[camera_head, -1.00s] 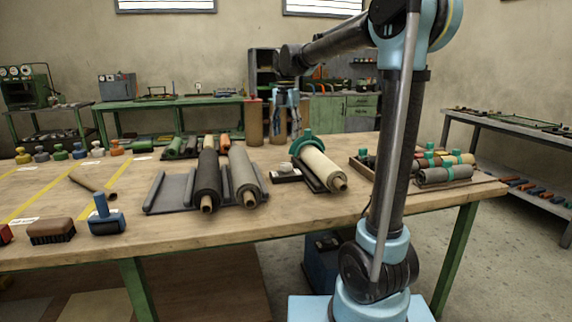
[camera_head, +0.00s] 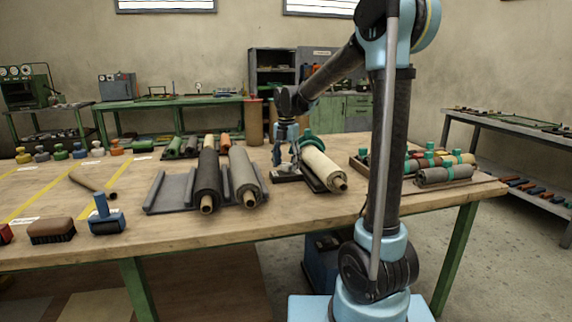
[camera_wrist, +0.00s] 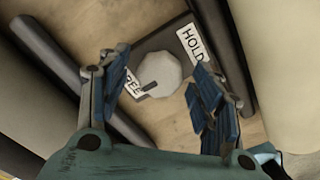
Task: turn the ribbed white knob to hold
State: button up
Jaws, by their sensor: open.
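The ribbed white knob (camera_wrist: 160,74) sits on a dark base plate (camera_wrist: 152,42) in the wrist view. A dark pointer mark on the knob points down and left, toward a label (camera_wrist: 132,87) partly hidden by a finger, with the letters "REE" showing. The HOLD label (camera_wrist: 193,43) is to the upper right of the knob. My gripper (camera_wrist: 155,88) is open above the knob, with one blue-padded finger on either side; I cannot tell whether they touch it.
A cream roll (camera_head: 318,166) lies right of the plate, with a green disc (camera_head: 306,141) behind it. A dark roll (camera_head: 208,180) and a grey roll (camera_head: 243,175) lie to the left. A tray of smaller rolls (camera_head: 440,175) stands at the right.

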jog(key=c, duration=1.1)
jog(key=shift+o, duration=0.2)
